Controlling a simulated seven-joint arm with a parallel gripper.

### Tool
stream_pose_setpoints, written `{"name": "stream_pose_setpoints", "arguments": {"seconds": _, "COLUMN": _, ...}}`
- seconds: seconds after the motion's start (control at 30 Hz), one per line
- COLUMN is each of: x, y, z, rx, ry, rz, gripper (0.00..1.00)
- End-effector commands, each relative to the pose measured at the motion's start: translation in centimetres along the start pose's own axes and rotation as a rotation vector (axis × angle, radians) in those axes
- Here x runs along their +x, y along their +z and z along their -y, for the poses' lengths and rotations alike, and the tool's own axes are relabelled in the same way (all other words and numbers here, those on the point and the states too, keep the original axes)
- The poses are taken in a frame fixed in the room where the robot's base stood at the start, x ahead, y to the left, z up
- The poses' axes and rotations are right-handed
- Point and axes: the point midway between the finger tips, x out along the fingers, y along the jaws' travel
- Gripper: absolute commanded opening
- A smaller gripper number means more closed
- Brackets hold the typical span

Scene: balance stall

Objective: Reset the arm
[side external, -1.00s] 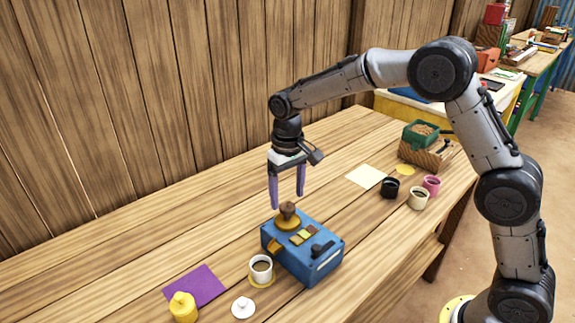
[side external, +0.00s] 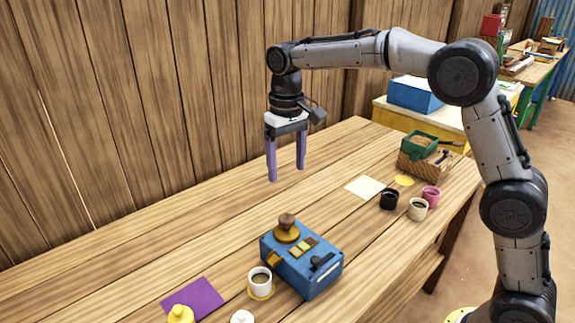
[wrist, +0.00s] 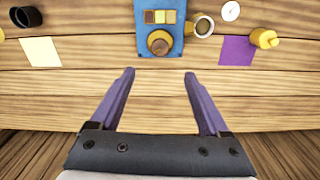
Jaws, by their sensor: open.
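My gripper (side external: 286,172) hangs above the wooden table, fingers pointing down, open and empty. Its two purple fingers also show apart in the wrist view (wrist: 160,73), with only bare planks between them. The blue box (side external: 310,279) stands on the table in front of and below my gripper. A brown knob (side external: 287,221) on a yellow disc sits on the box's top, clear of my fingers. The knob also shows in the wrist view (wrist: 158,43), ahead of the fingertips.
A white cup (side external: 260,281), a purple sheet (side external: 193,298) and a yellow pot (side external: 181,315) are near the box. Black (side external: 389,199), cream (side external: 417,209) and pink (side external: 430,196) cups stand right, near a green-topped crate (side external: 415,161). The plank wall (side external: 150,110) rises behind.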

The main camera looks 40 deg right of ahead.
Motion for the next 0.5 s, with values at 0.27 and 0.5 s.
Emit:
{"name": "stream_pose_setpoints", "arguments": {"seconds": 0.27, "x": -6.1, "y": 2.4, "z": -1.8, "rx": 0.026, "ry": -0.024, "rz": -0.111, "gripper": 0.79}}
{"name": "stream_pose_setpoints", "arguments": {"seconds": 0.5, "x": -11.0, "y": 10.6, "z": -4.8, "rx": 0.046, "ry": -0.044, "rz": -0.234, "gripper": 0.79}}
